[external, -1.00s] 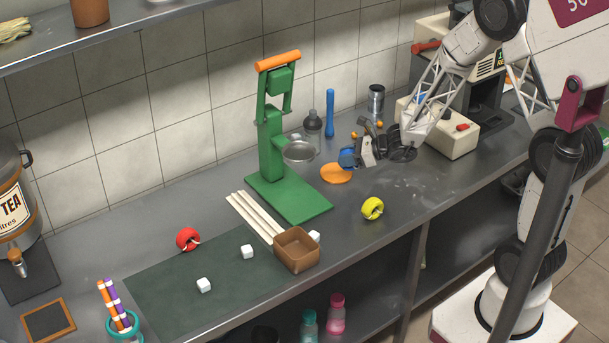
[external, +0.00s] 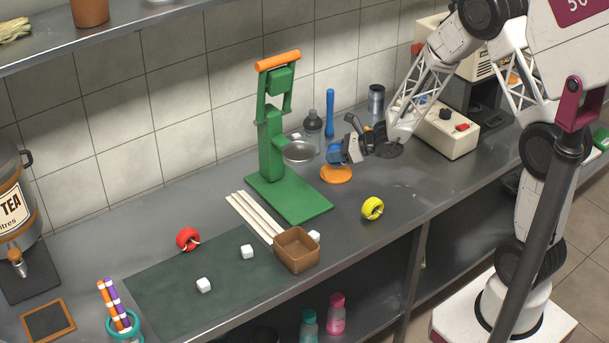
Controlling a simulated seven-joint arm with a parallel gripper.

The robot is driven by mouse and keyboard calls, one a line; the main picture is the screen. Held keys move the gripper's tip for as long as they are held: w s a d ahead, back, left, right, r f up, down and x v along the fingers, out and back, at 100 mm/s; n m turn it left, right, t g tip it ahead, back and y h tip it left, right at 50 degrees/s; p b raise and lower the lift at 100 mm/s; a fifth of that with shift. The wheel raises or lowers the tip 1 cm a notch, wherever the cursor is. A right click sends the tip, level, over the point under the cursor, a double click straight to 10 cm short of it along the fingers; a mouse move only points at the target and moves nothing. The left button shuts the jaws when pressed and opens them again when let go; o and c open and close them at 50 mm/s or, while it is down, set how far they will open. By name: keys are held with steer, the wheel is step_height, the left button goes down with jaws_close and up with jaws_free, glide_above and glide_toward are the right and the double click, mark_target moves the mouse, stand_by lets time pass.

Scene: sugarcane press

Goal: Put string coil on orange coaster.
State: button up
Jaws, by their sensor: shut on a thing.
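The orange coaster (external: 336,175) lies flat on the steel counter, right of the green press. My gripper (external: 341,152) is shut on a blue string coil (external: 334,154) at the coaster's far side. The coil overlaps the coaster's back edge in the picture; whether it touches the coaster or is held just above it, I cannot tell. The fingers hide part of the coil. A red coil (external: 187,239) lies at the left by the dark mat, and a yellow coil (external: 372,208) lies near the counter's front edge.
The green press (external: 272,150) stands left of the coaster, with a metal bowl (external: 299,152) close by. A dark bottle (external: 313,122) and a blue rod (external: 330,112) stand behind. The counter between coaster and yellow coil is clear.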

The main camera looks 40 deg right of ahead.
steer(key=shift+f, duration=1.4)
steer(key=shift+f, duration=0.1)
steer(key=o, duration=0.9)
steer(key=shift+o, duration=0.2)
steer(key=v, duration=1.2)
steer(key=shift+a+r, duration=0.1)
steer(key=shift+r, duration=0.15)
